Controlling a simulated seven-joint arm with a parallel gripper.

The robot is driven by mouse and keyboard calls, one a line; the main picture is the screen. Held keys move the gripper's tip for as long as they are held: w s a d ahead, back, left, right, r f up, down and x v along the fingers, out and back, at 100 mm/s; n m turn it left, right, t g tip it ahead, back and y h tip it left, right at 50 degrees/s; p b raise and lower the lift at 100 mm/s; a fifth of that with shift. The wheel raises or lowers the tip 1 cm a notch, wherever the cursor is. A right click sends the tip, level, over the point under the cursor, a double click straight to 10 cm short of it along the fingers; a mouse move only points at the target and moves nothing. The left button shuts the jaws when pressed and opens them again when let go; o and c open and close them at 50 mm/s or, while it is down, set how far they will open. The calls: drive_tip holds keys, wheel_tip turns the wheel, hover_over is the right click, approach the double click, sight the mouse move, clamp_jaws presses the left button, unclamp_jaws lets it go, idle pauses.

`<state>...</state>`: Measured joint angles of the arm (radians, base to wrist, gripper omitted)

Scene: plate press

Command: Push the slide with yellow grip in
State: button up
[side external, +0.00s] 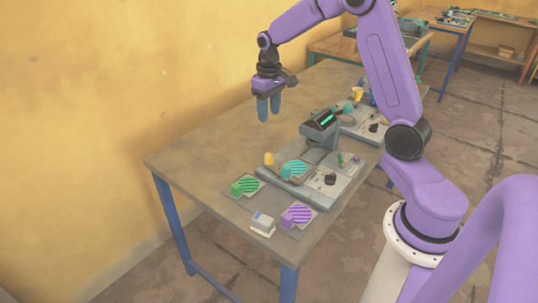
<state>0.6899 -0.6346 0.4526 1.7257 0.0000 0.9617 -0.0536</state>
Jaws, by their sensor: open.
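A grey press unit (345,185) stands on the table, with a dark head (321,122) that has a green lit display. An upright yellow grip (269,158) is at its left end, beside a teal striped plate with a teal block (294,168). The slide under the grip is too small to make out clearly. My gripper (268,108) is open and empty, pointing down, in the air above the table and above the yellow grip in the picture. It touches nothing.
A green striped plate (246,186), a purple striped plate (298,214) and a small white-grey box (262,224) lie near the front table edge. A second similar unit with a yellow part (357,93) stands farther back. The left of the table (215,145) is clear.

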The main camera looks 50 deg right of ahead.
sight(269, 154)
wheel_tip(269, 154, down, 17)
drive_tip(key=shift+r, duration=0.2)
idle(0.3)
